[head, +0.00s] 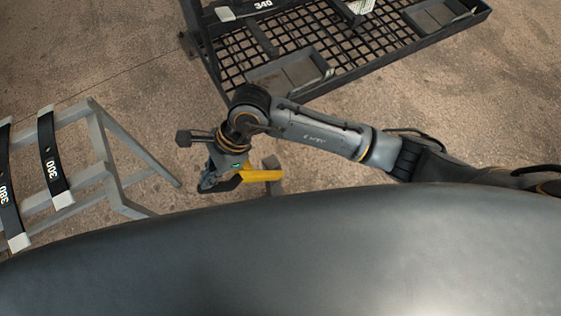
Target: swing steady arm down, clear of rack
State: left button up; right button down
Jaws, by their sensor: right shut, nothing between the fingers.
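My right arm comes in from the right and bends down at its wrist, over the floor between two racks. My right gripper (212,184) is shut and empty at the arm's end, pointing down. It is apart from the grey rack (112,180) at the left and from the dark mesh rack (330,45) at the top. A yellow bar (262,175) with a grey block shows just right of the gripper; I cannot tell what it belongs to. My left gripper is not in view.
Black strips marked 300 (52,160) and 360 (8,190) lie across the grey rack. A strip marked 340 (250,9) is on the mesh rack. A large dark curved surface fills the bottom. Brown floor (440,120) is bare between the racks and at the right.

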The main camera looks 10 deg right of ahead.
jog(key=shift+s+a+b, duration=0.2)
jog(key=shift+s+a, duration=0.1)
jog(key=shift+a, duration=0.5)
jog(key=shift+s+a+b, duration=0.2)
jog(key=shift+s+a, duration=0.1)
jog(key=shift+a, duration=0.5)
jog(key=shift+w+d+b, duration=0.15)
jog(key=shift+w+d, duration=0.2)
jog(key=shift+d, duration=0.6)
jog(key=shift+w+d+b, duration=0.2)
jog(key=shift+w+d, duration=0.15)
jog(key=shift+d, duration=0.6)
jog(key=shift+w+d+b, duration=0.15)
jog(key=shift+w+d, duration=0.2)
jog(key=shift+d, duration=0.6)
